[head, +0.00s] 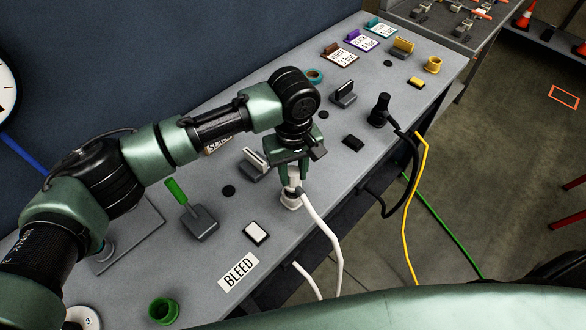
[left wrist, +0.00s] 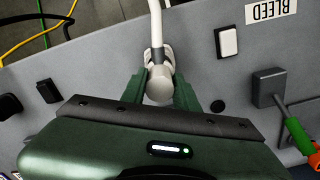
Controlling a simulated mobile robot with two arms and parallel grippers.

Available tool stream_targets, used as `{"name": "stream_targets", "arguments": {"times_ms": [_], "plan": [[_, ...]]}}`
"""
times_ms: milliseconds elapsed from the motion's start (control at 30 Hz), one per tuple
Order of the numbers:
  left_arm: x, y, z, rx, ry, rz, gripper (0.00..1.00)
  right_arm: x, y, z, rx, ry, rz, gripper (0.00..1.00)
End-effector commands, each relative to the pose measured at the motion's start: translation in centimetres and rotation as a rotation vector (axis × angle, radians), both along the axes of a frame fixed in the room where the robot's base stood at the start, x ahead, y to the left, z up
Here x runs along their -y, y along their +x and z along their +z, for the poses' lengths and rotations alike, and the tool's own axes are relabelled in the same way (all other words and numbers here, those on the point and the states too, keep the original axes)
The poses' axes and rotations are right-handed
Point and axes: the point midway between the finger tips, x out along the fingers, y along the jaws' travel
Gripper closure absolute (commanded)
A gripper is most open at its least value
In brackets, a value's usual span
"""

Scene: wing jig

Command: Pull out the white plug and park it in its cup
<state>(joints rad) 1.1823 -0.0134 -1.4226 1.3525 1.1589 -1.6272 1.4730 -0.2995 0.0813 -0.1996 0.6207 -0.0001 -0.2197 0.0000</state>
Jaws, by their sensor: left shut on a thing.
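The white plug (head: 294,184) stands upright over a white round holder (head: 289,202) near the bench's front edge. I cannot tell whether this holder is a socket or a cup, or how deep the plug sits. A white cable (head: 325,232) runs from the plug over the front edge. My left gripper (head: 292,176) comes from above and is shut on the plug. In the left wrist view the plug (left wrist: 158,90) lies between the green fingers, with the holder (left wrist: 149,56) just beyond. My right gripper is not in view.
A white rocker switch (head: 256,232), a green-handled lever (head: 187,204) and a green cup (head: 163,310) are to the left. A black plug (head: 379,110) with its cable, a black switch (head: 352,143) and a yellow cup (head: 433,65) are to the right.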

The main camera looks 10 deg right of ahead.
Motion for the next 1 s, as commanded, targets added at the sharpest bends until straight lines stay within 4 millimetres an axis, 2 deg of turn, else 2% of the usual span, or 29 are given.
{"name": "stream_targets", "arguments": {"times_ms": [1000], "plan": [[0.0,0.0,-1.3,0.000,-0.001,0.001,1.00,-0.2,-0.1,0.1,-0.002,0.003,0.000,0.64]]}}
